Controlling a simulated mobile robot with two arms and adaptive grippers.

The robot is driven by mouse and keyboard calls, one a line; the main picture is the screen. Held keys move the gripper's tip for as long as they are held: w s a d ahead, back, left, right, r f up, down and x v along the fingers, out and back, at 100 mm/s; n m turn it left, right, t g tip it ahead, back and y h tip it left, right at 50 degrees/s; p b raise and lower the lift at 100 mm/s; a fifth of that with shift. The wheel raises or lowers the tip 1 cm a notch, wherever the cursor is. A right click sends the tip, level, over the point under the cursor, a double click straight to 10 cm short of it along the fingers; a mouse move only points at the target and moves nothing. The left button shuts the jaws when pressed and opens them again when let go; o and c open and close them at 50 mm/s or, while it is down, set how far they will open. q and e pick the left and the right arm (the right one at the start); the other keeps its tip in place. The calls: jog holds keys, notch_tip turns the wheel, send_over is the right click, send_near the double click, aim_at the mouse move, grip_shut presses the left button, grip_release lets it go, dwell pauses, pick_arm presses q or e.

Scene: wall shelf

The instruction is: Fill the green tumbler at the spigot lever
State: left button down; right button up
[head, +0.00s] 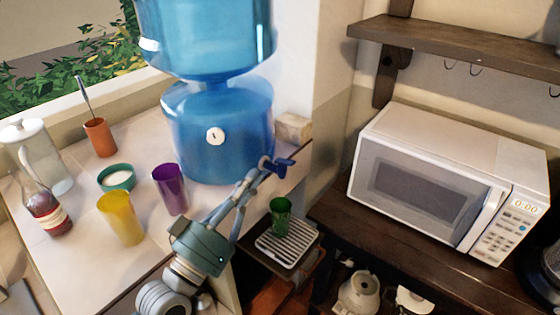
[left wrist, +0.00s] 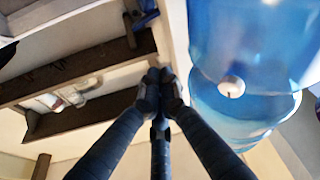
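The green tumbler (head: 281,215) stands upright on a slatted drip tray (head: 290,249) below the spigot; I cannot see whether there is liquid in it. The blue spigot lever (head: 283,166) sticks out at the lower right of the blue water dispenser (head: 222,130). My left gripper (head: 266,164) reaches up from below, its fingertips together right beside the lever, above and left of the tumbler. I cannot tell whether they touch the lever. In the left wrist view the fingertips (left wrist: 159,88) meet, with nothing clear between them. My right gripper is not in view.
On the counter left of the dispenser stand a purple cup (head: 170,189), a yellow cup (head: 120,218), a teal bowl (head: 117,178), an orange holder (head: 100,137), a bottle (head: 46,205) and a glass pitcher (head: 40,158). A microwave (head: 435,185) stands right, under a wooden shelf (head: 460,40).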

pick_arm(q)
jog(key=shift+w+r, duration=0.1)
notch_tip(320, 180, up, 3)
jog(key=p, duration=0.4)
send_over(281, 163)
jog(key=s+a, duration=0.1)
jog(key=s, duration=0.1)
jog(key=shift+d+f, duration=0.2)
jog(key=shift+f, duration=0.8)
jog(key=shift+d+f, duration=0.2)
jog(key=shift+f, duration=0.75)
jog(key=shift+d+f+m+b, duration=0.1)
jog(key=shift+f+m+b, duration=0.05)
jog(key=shift+m+b, duration=0.3)
